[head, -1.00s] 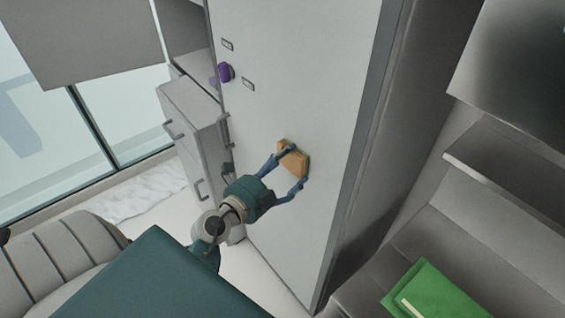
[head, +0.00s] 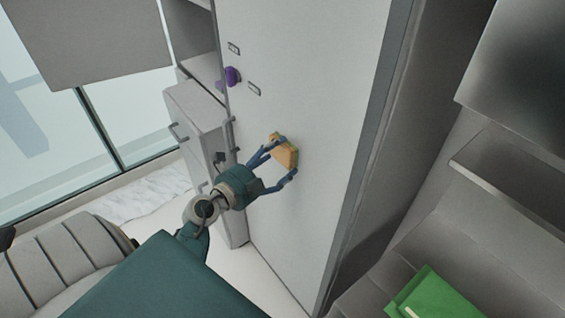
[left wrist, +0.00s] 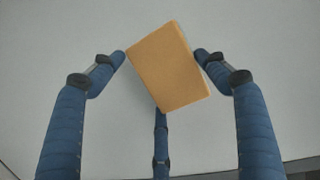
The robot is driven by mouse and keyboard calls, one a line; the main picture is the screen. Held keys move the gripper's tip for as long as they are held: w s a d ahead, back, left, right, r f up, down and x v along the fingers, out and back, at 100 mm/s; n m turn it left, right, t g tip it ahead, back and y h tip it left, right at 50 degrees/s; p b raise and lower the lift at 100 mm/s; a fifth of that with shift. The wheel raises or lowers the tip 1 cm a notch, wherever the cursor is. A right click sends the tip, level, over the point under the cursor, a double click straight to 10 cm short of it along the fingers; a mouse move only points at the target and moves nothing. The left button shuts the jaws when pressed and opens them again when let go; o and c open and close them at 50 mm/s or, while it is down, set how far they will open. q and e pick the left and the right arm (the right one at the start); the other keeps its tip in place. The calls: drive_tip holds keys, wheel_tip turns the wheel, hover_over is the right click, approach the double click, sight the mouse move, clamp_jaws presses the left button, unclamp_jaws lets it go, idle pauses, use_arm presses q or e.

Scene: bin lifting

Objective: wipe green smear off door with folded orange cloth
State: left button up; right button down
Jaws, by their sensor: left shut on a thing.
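The folded orange cloth (head: 284,150) is a small thick pad against or very close to the face of the pale grey door (head: 315,70). My left gripper (head: 284,157) has its blue fingers shut on the cloth's sides. In the left wrist view the cloth (left wrist: 168,66) sits tilted between the fingertips (left wrist: 160,57), with the plain door behind it. I see no green smear on the visible door face; the patch behind the cloth is hidden. My right gripper is not in view.
A grey cabinet (head: 200,125) with handles stands left of the door. Grey shelving (head: 500,185) and a green item (head: 440,305) are at right. The door face around the cloth is clear.

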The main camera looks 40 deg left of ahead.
use_arm(q)
drive_tip(key=w+a, duration=0.2)
drive_tip(key=a, duration=0.5)
drive_tip(key=shift+w+a, duration=0.15)
drive_tip(key=shift+a, duration=0.15)
idle(0.4)
drive_tip(key=shift+s+a, duration=0.25)
drive_tip(key=shift+s, duration=0.7)
drive_tip(key=shift+s+a, duration=0.25)
drive_tip(key=shift+s, duration=0.7)
drive_tip(key=shift+s+a, duration=0.25)
drive_tip(key=shift+s, duration=0.7)
drive_tip(key=shift+s, duration=0.1)
drive_tip(key=s, duration=0.2)
drive_tip(key=shift+s+a, duration=0.4)
